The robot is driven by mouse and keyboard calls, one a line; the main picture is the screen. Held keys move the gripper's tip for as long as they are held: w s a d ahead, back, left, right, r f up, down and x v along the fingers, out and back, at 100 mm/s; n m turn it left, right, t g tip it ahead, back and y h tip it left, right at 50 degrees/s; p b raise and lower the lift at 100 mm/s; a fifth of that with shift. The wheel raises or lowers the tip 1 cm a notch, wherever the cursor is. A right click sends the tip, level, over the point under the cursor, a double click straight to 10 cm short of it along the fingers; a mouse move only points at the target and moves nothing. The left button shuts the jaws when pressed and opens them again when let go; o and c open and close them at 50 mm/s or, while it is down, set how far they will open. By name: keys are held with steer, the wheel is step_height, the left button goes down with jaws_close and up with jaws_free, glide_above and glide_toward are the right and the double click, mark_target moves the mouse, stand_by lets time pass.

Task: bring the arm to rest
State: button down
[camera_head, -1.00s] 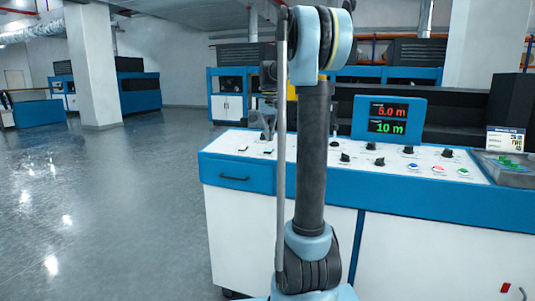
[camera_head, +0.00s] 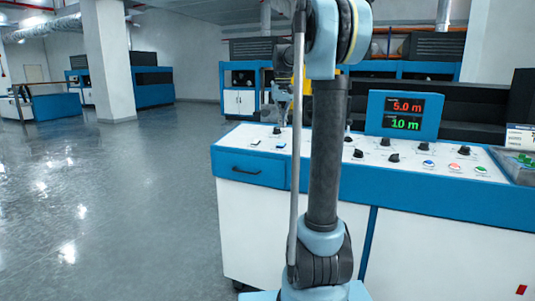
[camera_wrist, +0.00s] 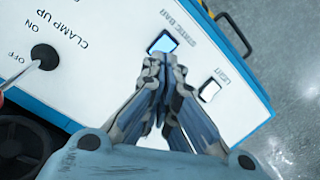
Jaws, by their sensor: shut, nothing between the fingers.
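My gripper (camera_wrist: 158,65) is shut and empty in the wrist view. Its fingertips show over the white panel (camera_wrist: 105,75), close to the lit blue STATIC BAR switch (camera_wrist: 163,43) and left of the LIGHT switch (camera_wrist: 211,89). I cannot tell the height of the tips above the panel. In the head view my arm stands upright in front of the console (camera_head: 262,202).
A CLAMP UP knob (camera_wrist: 45,57) is at the wrist view's left. A display (camera_head: 404,115) reads 5.0 m and 10 m, behind several knobs and coloured buttons. A pillar (camera_head: 108,60) stands at the back left. The floor (camera_head: 90,200) left of the console is clear.

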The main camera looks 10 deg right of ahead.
steer(key=s+f+t, duration=0.1)
steer(key=s+f, duration=1.3)
steer(key=s, duration=0.4)
steer(key=s+f+t, duration=0.1)
steer(key=s+f, duration=1.3)
steer(key=s, duration=0.5)
steer(key=shift+a, duration=0.3)
steer(key=shift+w+f, duration=0.25)
steer(key=shift+w, duration=0.15)
